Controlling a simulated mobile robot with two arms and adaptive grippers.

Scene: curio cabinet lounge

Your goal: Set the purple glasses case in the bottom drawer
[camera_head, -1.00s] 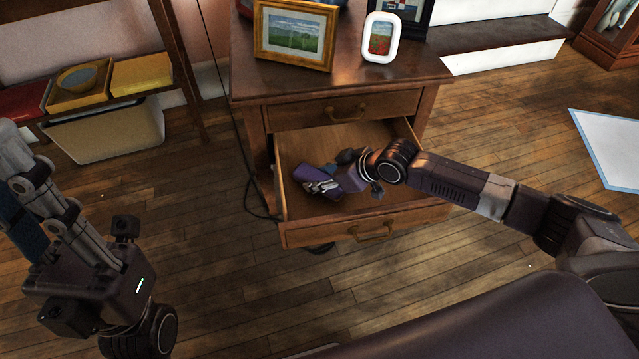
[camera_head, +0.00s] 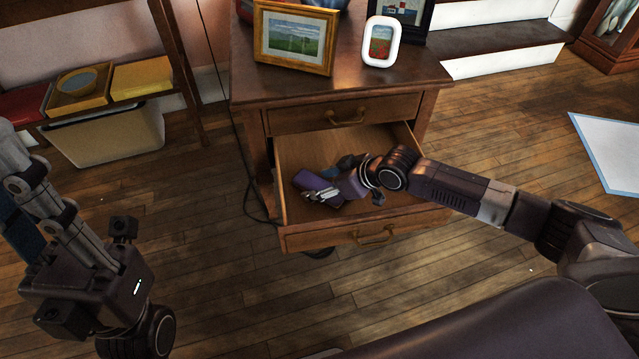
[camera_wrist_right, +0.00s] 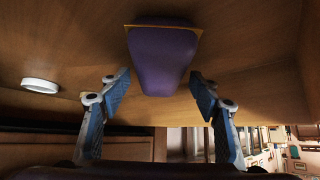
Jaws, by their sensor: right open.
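The purple glasses case (camera_head: 312,181) lies inside the open bottom drawer (camera_head: 296,238), toward its left side. My right gripper (camera_head: 322,198) reaches down into the drawer from the right, with its fingers at the case. In the right wrist view the case (camera_wrist_right: 162,58) shows ahead of and between the spread fingers of the right gripper (camera_wrist_right: 160,88). There is a gap on each side of it, and the fingers are open. My left arm is at the lower left of the head view, outside the drawer; its fingers do not show.
The cabinet top (camera_head: 340,83) above the drawer carries picture frames, among them a gold one (camera_head: 294,38) and a white one (camera_head: 380,42). The upper drawer (camera_head: 343,113) is shut. A shelf with trays and a bin (camera_head: 110,135) stands at left. The floor in front is clear.

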